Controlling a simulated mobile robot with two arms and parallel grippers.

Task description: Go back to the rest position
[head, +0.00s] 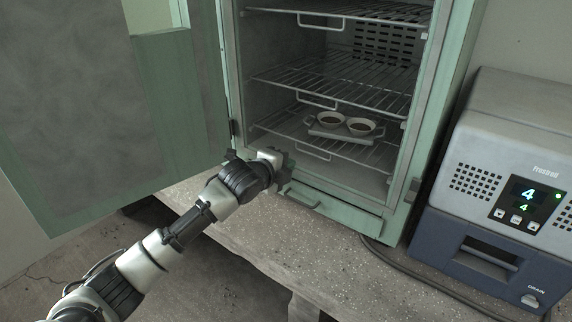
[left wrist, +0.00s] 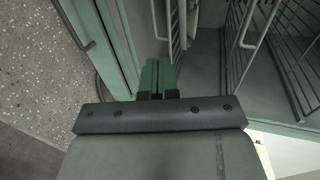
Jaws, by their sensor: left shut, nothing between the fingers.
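My left gripper (head: 286,172) is at the lower front of the open green cabinet, just above its bottom front edge in the head view. In the left wrist view its green fingers (left wrist: 158,72) are together with nothing between them. The cabinet (head: 440,130) has its door (head: 180,100) swung wide open to the left. My right gripper is in neither view.
Wire shelves (head: 335,82) fill the cabinet. A tray (head: 330,133) with two round cups (head: 331,119) sits on the lower one. A grey and blue machine (head: 500,185) with a lit display stands right. The concrete bench (head: 270,240) is bare in front.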

